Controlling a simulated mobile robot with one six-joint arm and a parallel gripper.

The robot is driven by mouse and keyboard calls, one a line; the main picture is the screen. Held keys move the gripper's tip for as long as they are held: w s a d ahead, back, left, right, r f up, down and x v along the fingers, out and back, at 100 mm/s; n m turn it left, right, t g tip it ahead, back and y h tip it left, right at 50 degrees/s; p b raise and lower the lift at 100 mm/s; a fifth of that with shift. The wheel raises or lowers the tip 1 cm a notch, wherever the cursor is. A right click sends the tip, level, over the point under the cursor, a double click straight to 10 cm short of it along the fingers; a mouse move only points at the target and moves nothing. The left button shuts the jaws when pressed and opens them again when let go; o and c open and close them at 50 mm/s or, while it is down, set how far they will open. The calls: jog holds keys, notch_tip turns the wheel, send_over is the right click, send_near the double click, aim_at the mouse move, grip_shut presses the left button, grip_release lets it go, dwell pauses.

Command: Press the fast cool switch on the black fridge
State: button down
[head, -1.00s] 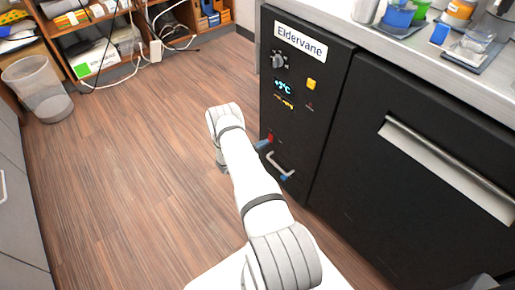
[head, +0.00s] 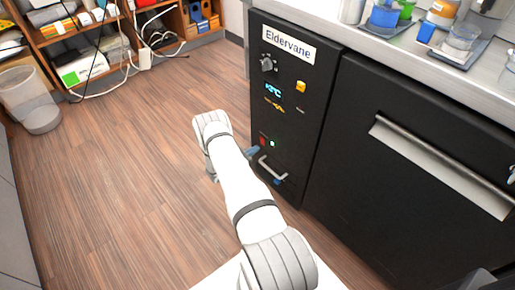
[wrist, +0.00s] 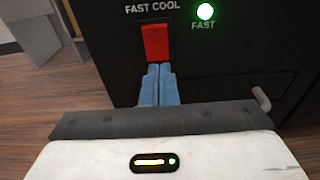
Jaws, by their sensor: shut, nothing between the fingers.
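The black fridge (head: 315,110) has a control panel labelled "Eldervane". Its red fast cool switch (wrist: 155,43) sits under the "FAST COOL" label in the wrist view; in the head view it is a small red patch (head: 262,140). The green "FAST" light (wrist: 205,11) beside it is lit. My gripper (wrist: 160,69) is shut with nothing between its blue fingers. Its fingertips are at the lower edge of the switch and overlap it slightly in the wrist view; I cannot tell whether they touch. In the head view my gripper (head: 251,153) is low at the panel.
A grey handle (head: 272,170) sticks out below the switch. Cups stand on the counter. A waste bin (head: 28,98) stands far left; the wooden floor between is clear.

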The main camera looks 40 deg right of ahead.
jog(key=a+f+p, duration=0.1)
jog(key=a, duration=1)
jog(key=shift+s+a+f, duration=0.25)
jog(key=shift+s+a, duration=0.15)
jog(key=shift+r, duration=0.1)
jog(key=s+a+r+m+g+y+p, duration=0.1)
jog(key=a+r+m+g+y+p, duration=0.15)
jog(key=r, duration=1.05)
jog(key=s+a+r+m+g+y+p, duration=0.15)
jog(key=r+m+p, duration=0.25)
jog(key=r, duration=0.9)
jog(key=s+a+r+m+g+y+p, duration=0.1)
jog(key=r+m+y+p, duration=0.15)
jog(key=r, duration=0.95)
jog(key=s+a+r+m+t+y+p, duration=0.2)
jog(key=s+r, duration=0.5)
jog(key=r, duration=0.4)
jog(key=s+a+r+m+t+y+p, duration=0.2)
jog(key=s+a+r+m+y+p, duration=0.2)
jog(key=s+a+r+p, duration=0.3)
jog(key=s+a+r+m+t+y+p, duration=0.2)
jog(key=s+a+r, duration=0.5)
jog(key=r, duration=0.7)
jog(key=s+m+y+p, duration=0.1)
jog(key=s+y+p, duration=0.1)
jog(key=shift+r+m+p, duration=0.3)
jog(key=shift+r+p, duration=0.1)
jog(key=shift+a, duration=0.1)
